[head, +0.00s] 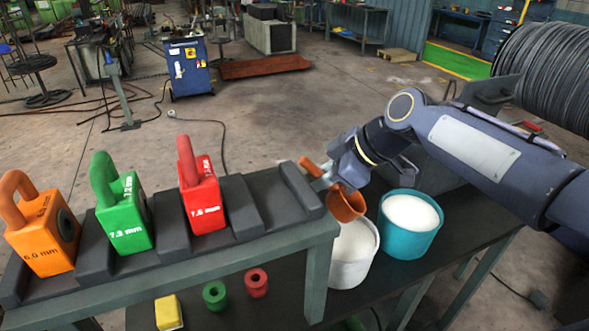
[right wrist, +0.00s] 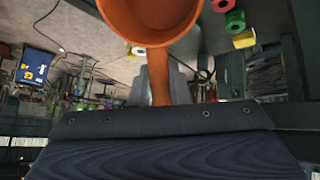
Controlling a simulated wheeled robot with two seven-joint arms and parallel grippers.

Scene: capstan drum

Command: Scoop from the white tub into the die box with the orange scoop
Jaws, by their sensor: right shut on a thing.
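My right gripper (head: 325,177) is shut on the handle of the orange scoop (head: 347,205). The scoop's cup hangs above the back rim of the white tub (head: 345,274), which holds white material. In the right wrist view the scoop's cup (right wrist: 150,22) fills the top, with its handle (right wrist: 158,78) running down to the gripper; I see no white material in it. Three die boxes with loop handles stand in a row: orange (head: 40,255), green (head: 125,228) and red (head: 205,204). Which one the task means I cannot tell. My left gripper is not in view.
A teal tub (head: 408,238) of white material stands right of the white tub. The dark rack (head: 248,208) under the boxes has raised dividers and an empty place at its right end. Green (head: 215,295) and red (head: 257,283) rings and a yellow block (head: 168,312) lie lower down.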

